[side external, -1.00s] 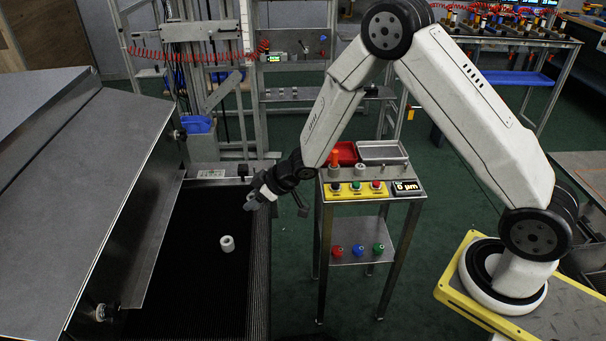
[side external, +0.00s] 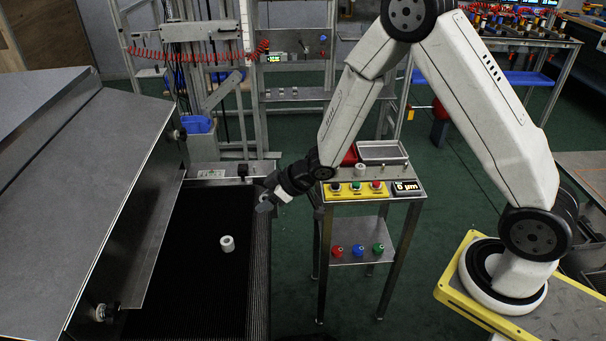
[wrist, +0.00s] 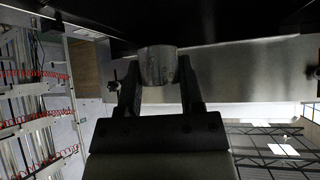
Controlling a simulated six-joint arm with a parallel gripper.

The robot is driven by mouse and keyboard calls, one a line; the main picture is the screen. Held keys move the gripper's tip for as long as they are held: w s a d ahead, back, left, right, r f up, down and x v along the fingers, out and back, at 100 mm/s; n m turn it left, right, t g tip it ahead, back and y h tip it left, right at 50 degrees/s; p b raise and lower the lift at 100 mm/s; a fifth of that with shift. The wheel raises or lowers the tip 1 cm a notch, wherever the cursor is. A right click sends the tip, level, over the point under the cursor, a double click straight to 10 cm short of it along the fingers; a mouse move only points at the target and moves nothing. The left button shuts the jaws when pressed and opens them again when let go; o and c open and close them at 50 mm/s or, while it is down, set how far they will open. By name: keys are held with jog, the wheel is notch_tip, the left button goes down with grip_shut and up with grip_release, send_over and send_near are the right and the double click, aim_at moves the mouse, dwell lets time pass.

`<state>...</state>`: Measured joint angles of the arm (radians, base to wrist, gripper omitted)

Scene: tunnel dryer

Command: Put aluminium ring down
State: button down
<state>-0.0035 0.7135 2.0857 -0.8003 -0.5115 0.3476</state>
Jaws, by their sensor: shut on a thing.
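My gripper (side external: 270,197) is over the right edge of the dark conveyor belt (side external: 200,290) in the side view. In the wrist view its two fingers (wrist: 158,84) are shut on the aluminium ring (wrist: 157,62), a shiny grey cylinder held at the fingertips. In the side view the held ring is small and dark, mostly merged with the gripper tip. I cannot tell its exact gap to the belt. A second, pale ring (side external: 227,243) stands on the belt, below and left of my gripper and apart from it.
The dryer's grey metal hood (side external: 75,200) rises left of the belt. A small metal stand (side external: 372,215) with buttons, a display and a grey tray (side external: 382,152) is on the right. A tall frame with red coiled hoses stands behind. Bare belt surrounds the pale ring.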

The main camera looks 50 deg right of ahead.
jog(key=s+d+r+m+t+h, duration=0.15)
jog(key=d+m+h, duration=0.45)
jog(key=d, duration=1.8)
jog(key=s+d+m+g+h, duration=0.1)
jog(key=s+d+m+h, duration=0.1)
jog(key=s+d, duration=0.4)
jog(key=s+d+m+g+h, duration=0.1)
jog(key=s+d+m, duration=0.4)
jog(key=d, duration=0.8)
jog(key=shift+s+r+m+h, duration=0.3)
jog(key=shift+s+r+h, duration=0.05)
jog(key=shift+h, duration=0.15)
jog(key=shift+w, duration=0.1)
jog(key=x, duration=0.4)
jog(key=r+x, duration=0.1)
jog(key=x, duration=0.4)
jog(key=w+d+x, duration=0.1)
jog(key=x, duration=0.4)
jog(key=shift+w+d+r, duration=0.2)
jog(key=shift+r, duration=0.1)
jog(key=shift+x, duration=0.9)
